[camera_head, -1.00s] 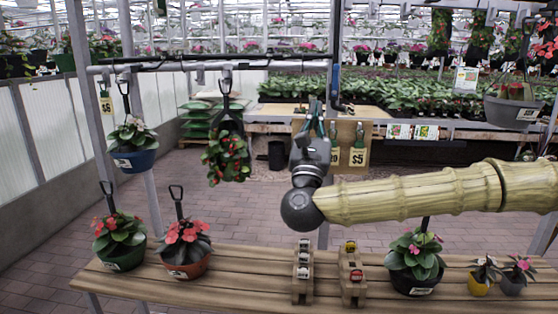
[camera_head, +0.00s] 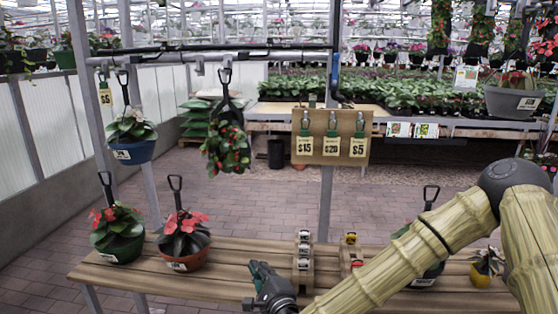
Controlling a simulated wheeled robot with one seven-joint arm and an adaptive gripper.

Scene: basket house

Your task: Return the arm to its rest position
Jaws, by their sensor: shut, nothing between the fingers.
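My gripper (camera_head: 256,272) is at the lower middle of the head view, low over the front part of the slatted wooden bench (camera_head: 222,270). Its fingers are shut and hold nothing. My bamboo-textured arm reaches in from the right and bends at a dark joint at the upper right. The arm covers part of the bench's right side and the pots there. The gripper is left of the two small wooden racks and right of the red-flowered pot, apart from both.
Wooden racks (camera_head: 303,262) and (camera_head: 350,251) stand mid-bench. Potted plants (camera_head: 118,232) and (camera_head: 183,240) stand at left, a yellow pot (camera_head: 481,279) at right. Hanging pots (camera_head: 133,152) and (camera_head: 226,148) hang from the rail. A price board (camera_head: 331,137) is behind.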

